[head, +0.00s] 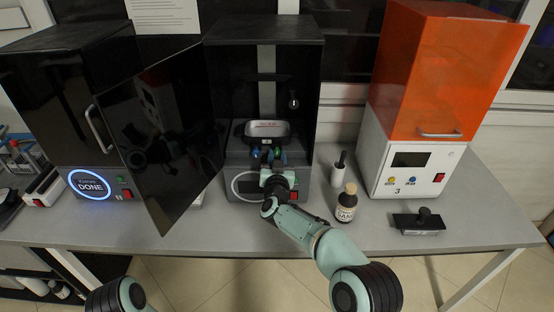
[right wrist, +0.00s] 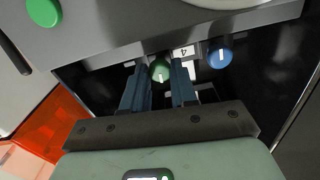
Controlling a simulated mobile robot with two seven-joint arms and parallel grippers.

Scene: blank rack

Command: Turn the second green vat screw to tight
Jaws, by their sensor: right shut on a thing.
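In the head view the open black printer (head: 322,70) in the middle holds a dark vat (head: 268,131) with coloured screws at its front. My right gripper (head: 268,163) reaches in at the vat's front and hides part of it. In the right wrist view a green screw (right wrist: 160,71) with a white mark sits between the fingers of my right gripper (right wrist: 160,84), which are shut on it. A round green piece (right wrist: 44,12) shows at upper left. My left gripper is out of view.
The printer's dark door (head: 165,135) stands open to the left. An orange-covered printer (head: 440,70) and a black tool (head: 420,222) are farther right.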

